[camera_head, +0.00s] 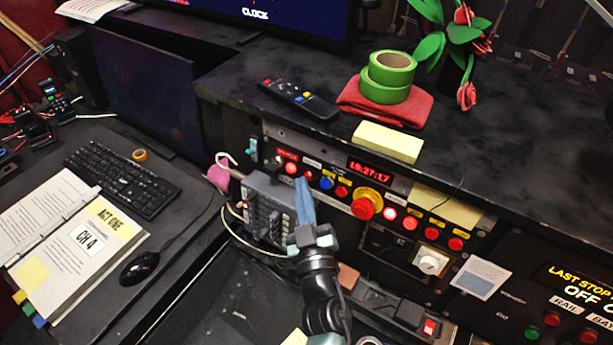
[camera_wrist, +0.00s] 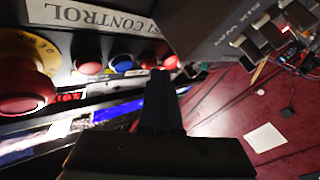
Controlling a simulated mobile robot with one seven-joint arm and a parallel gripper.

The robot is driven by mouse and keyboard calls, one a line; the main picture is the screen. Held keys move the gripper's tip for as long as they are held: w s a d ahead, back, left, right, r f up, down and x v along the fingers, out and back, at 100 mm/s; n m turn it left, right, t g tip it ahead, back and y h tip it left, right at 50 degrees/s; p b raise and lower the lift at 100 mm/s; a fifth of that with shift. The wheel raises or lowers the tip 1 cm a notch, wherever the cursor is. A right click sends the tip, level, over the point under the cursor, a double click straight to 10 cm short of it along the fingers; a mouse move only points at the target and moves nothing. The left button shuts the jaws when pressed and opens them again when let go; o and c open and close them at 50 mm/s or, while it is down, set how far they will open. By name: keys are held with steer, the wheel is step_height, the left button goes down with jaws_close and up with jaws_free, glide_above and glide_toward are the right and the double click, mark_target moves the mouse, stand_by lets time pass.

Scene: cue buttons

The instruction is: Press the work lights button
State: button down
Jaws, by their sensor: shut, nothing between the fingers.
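My gripper (camera_head: 301,180) is shut and empty, in front of the upper left part of the button panel. In the wrist view the shut fingers (camera_wrist: 160,75) point at the row of small buttons, close to the red ones. A blue button (camera_head: 326,183) and a red button (camera_head: 342,191) sit right of the fingertips. A lit red button (camera_head: 291,168) is just left of them. The wrist view also shows the blue button (camera_wrist: 121,62) and a red button (camera_wrist: 90,65). I cannot read which label says work lights. Contact between fingertips and a button cannot be told.
A large red mushroom button (camera_head: 366,204) with a yellow collar stands out right of the small row; more red buttons (camera_head: 410,223) follow. A grey switch box (camera_head: 266,205) juts out beside my gripper on the left. The desk ledge (camera_head: 240,90) overhangs the panel.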

steer(key=shift+w+d, duration=0.1)
stand_by(0.6)
steer(key=shift+w+d, duration=0.15)
steer(key=shift+d, duration=0.05)
steer(key=shift+a, duration=0.15)
stand_by(0.5)
steer(key=shift+s+a, duration=0.35)
steer(key=shift+s, duration=0.2)
steer(key=shift+s+a+r, duration=0.2)
steer(key=shift+s+a, duration=0.55)
steer(key=shift+s, duration=0.25)
steer(key=shift+s+a+r, duration=0.15)
steer(key=shift+s+a, duration=0.55)
steer(key=shift+s, duration=0.3)
